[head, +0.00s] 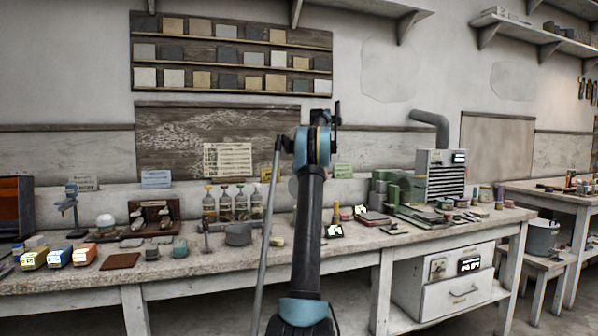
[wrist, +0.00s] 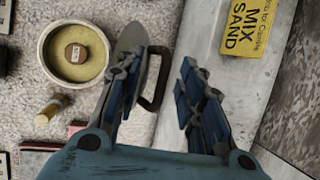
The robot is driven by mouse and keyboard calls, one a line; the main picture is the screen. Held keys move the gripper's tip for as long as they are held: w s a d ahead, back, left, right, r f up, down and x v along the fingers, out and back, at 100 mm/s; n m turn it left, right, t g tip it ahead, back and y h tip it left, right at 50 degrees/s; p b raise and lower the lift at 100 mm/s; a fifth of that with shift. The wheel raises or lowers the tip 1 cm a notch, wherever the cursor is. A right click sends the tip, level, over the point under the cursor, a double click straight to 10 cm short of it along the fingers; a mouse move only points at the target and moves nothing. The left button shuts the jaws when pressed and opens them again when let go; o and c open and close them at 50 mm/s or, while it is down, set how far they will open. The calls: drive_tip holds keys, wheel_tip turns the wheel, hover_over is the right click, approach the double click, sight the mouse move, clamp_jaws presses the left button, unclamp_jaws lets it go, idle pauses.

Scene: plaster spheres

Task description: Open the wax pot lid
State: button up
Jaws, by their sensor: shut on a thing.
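In the wrist view an open round pot (wrist: 47,62) with a pale rim stands on the bench. It holds yellowish wax (wrist: 88,38), with a small brown labelled block (wrist: 76,53) in the middle. My gripper (wrist: 158,64) is to the right of the pot. The grey disc-shaped lid (wrist: 132,38) is at its left finger, apart from the pot and seen nearly edge-on. Its dark loop handle (wrist: 160,78) lies between the fingers, and the gripper is shut on the lid; the exact contact is unclear. In the head view my arm hides the gripper; a grey pot (head: 238,235) stands left of it.
A yellow sand sign (wrist: 248,28) is right of the gripper in the wrist view. A small tan-capped cylinder (wrist: 50,112) lies below the pot. Several bottles (head: 225,204) stand behind the pot; a grey heater-like box (head: 441,174) stands to the right.

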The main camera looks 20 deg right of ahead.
drive_tip(key=v, duration=0.7)
drive_tip(key=shift+r, duration=0.1)
idle(0.5)
drive_tip(key=s+a+r+n+h, duration=0.1)
drive_tip(key=s+a+n, duration=0.4)
drive_tip(key=s+a, duration=0.7)
drive_tip(key=s+a+f+n+h, duration=0.1)
drive_tip(key=s+a+f+n, duration=0.1)
drive_tip(key=s+a+f, duration=0.35)
drive_tip(key=s+a+f+n, duration=0.2)
drive_tip(key=s+a, duration=0.4)
drive_tip(key=s, duration=0.4)
drive_tip(key=s+a+f+n+h, duration=0.1)
drive_tip(key=s+a+f+n, duration=0.1)
drive_tip(key=s+f, duration=0.9)
drive_tip(key=s+a+f+n, duration=0.2)
drive_tip(key=s+f+n, duration=0.1)
drive_tip(key=s+f, duration=0.7)
drive_tip(key=s+a+f+n+h, duration=0.1)
drive_tip(key=s+a+f+n, duration=0.1)
drive_tip(key=s+f, duration=0.9)
drive_tip(key=shift+s+f+n+h, duration=0.3)
drive_tip(key=shift+s+f+n, duration=0.05)
drive_tip(key=shift+f+n, duration=0.45)
